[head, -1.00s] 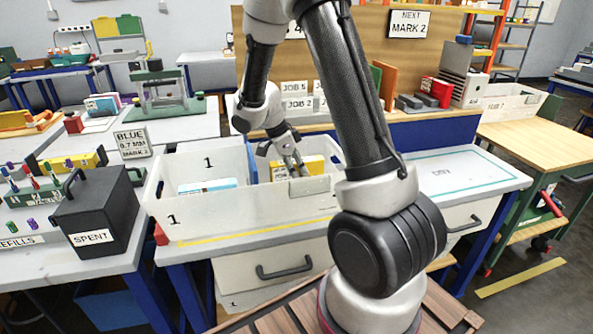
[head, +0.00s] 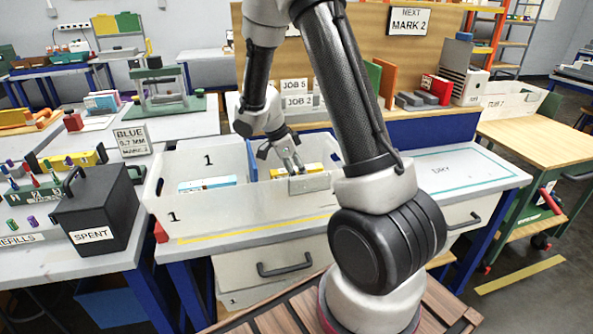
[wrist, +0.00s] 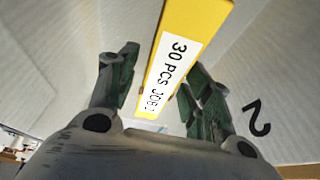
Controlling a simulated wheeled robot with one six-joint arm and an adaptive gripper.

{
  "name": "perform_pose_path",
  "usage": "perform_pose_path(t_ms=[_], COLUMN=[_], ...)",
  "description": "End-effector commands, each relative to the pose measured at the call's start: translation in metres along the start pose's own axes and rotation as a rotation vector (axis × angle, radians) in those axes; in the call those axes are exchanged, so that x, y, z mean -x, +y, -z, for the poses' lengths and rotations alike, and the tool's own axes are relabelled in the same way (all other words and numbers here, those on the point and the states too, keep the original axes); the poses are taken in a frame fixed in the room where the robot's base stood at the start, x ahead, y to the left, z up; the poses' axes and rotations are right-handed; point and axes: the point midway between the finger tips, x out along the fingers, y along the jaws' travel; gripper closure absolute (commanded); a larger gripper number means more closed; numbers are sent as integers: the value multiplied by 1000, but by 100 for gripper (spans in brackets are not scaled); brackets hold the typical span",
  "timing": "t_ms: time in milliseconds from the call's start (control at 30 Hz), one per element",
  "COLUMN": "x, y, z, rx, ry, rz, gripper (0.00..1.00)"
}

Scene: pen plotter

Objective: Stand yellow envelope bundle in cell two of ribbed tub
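The ribbed tub (head: 250,212) is a translucent white bin on the bench, with a blue divider between its left cell, marked 1, and its right cell. The yellow envelope bundle (head: 312,168) is inside the right cell, its lower part hidden by the front wall. In the wrist view the bundle (wrist: 195,40) has a white label and runs at a slant between my fingers; a "2" shows on the tub wall. My gripper (head: 291,163) reaches down into that cell. In the wrist view its green-padded fingers (wrist: 162,75) are spread on either side of the bundle, with a gap at the left finger.
A blue-and-white bundle (head: 207,184) is in cell one. A black SPENT box (head: 95,210) stands left of the tub. The marked bench area (head: 450,168) to the right is clear. A board with job signs (head: 298,95) rises behind.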

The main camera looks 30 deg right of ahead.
Motion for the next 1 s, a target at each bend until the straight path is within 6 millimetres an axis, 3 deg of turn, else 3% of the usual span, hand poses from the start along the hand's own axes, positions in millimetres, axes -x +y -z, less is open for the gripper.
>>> perform_pose_path(t_ms=[233,367,733,1000], x=[2,14,97,130], y=[0,-1,-1,1], z=[1,5,4,6], rx=[0,-3,0,8], ry=[0,-2,-1,-3], rz=[1,3,5,2], gripper=[50,50,50,50])
